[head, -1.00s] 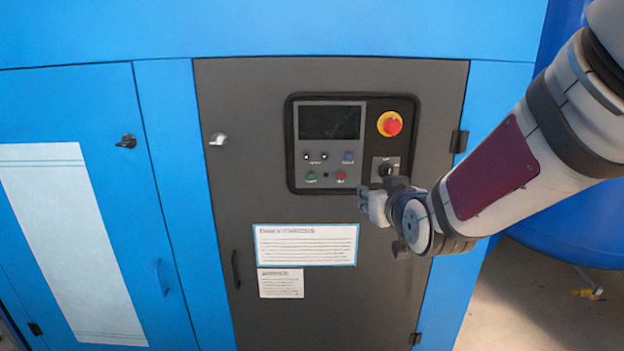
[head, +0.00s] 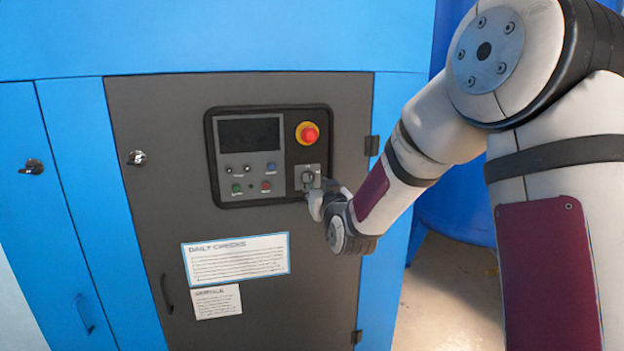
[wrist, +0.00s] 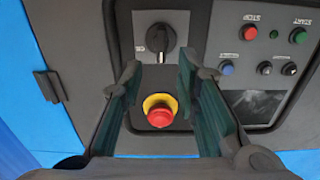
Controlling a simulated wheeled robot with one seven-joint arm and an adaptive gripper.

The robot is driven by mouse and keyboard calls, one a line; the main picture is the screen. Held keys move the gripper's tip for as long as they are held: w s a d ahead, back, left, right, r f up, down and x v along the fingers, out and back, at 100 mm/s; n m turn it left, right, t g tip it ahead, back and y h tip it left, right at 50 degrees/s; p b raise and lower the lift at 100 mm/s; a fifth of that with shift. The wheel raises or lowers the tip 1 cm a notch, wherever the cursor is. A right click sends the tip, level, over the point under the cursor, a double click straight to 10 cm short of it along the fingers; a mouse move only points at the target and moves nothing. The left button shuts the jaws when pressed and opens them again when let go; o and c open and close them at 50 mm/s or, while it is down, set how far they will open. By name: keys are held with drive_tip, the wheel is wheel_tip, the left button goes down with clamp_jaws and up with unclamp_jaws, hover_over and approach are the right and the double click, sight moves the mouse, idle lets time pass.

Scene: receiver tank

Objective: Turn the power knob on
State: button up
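The power knob (wrist: 160,42) is a black rotary switch on a light square plate at the top of the wrist view, which shows the panel upside down. Its grip bar stands roughly upright there. In the head view the knob (head: 307,178) sits below the emergency stop, at the panel's lower right, partly covered by my gripper (head: 317,197). In the wrist view my gripper (wrist: 159,72) is open and empty, its fingers spread either side below the knob. I cannot tell whether either fingertip touches it.
A red emergency stop (wrist: 160,110) on a yellow ring shows between my fingers; it also shows in the head view (head: 308,133). A dark screen (head: 249,133) and several small buttons lie left of it. Paper notices (head: 236,260) are below. A blue tank (head: 455,205) stands right.

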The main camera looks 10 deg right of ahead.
sight(311, 177)
drive_tip(key=shift+w, duration=2.55)
clamp_jaws()
